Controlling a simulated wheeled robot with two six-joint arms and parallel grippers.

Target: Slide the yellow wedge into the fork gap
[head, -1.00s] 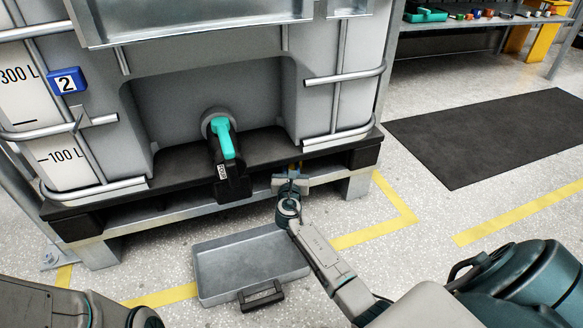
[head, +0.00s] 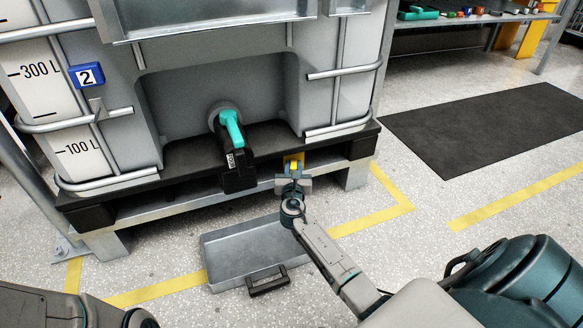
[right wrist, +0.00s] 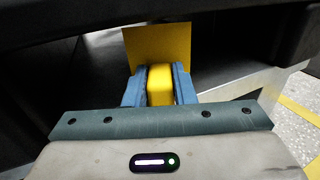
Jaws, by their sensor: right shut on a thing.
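The yellow wedge (right wrist: 160,85) shows in the right wrist view between the blue fingers of my right gripper (right wrist: 159,88). The gripper is shut on it. A flat yellow face (right wrist: 158,45) stands just beyond the fingers; I cannot tell whether it is part of the wedge. In the head view, yellow (head: 293,161) shows just past my right gripper (head: 292,172), at the front edge under the black pallet (head: 275,143). The fork gap is dark below that pallet and partly hidden; I cannot tell how far the wedge is inside. My left gripper is not in view.
A grey tank with a teal-handled valve (head: 232,128) stands on the pallet, left of my right gripper. A metal tray (head: 225,250) lies on the floor below. A black mat (head: 490,125) lies to the right. Floor between mat and yellow line is clear.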

